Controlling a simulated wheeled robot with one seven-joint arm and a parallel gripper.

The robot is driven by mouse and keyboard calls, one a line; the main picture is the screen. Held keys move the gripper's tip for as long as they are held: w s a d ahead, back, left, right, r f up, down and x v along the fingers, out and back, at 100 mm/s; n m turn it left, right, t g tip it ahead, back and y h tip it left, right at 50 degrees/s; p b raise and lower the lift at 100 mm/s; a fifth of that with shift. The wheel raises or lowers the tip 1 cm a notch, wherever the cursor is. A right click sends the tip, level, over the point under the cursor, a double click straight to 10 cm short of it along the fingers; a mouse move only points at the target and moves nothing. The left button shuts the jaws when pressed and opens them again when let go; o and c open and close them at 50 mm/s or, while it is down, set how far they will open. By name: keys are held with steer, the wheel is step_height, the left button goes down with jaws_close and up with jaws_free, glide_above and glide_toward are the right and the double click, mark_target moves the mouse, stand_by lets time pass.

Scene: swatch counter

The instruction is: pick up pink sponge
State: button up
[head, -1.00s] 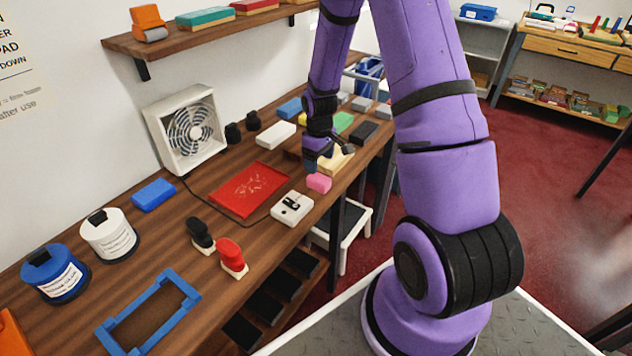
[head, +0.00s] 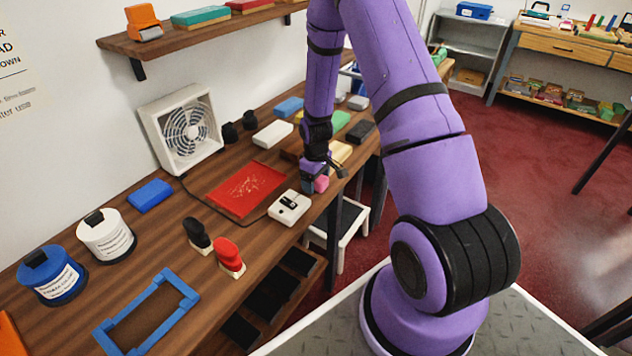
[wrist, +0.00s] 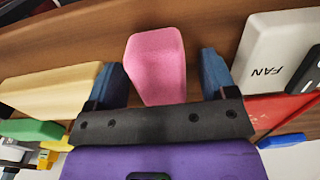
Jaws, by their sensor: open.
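The pink sponge (head: 321,184) lies on the wooden counter near its front edge, beyond the white device with a black top. In the wrist view the pink sponge (wrist: 157,62) stands between the two blue fingers of my gripper (wrist: 160,82), with a gap on each side. The fingers are spread and neither appears to touch it. In the head view my gripper (head: 314,178) is low over the counter at the sponge and partly hides it.
A cream block (head: 340,152) lies just beyond the sponge. The white device (head: 289,207) and the red tray (head: 246,189) are on the nearer side. The counter's front edge is close. A white fan (head: 183,134) stands against the wall.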

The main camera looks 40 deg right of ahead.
steer(key=shift+c, duration=0.4)
steer(key=c, duration=0.9)
steer(key=shift+r, duration=0.1)
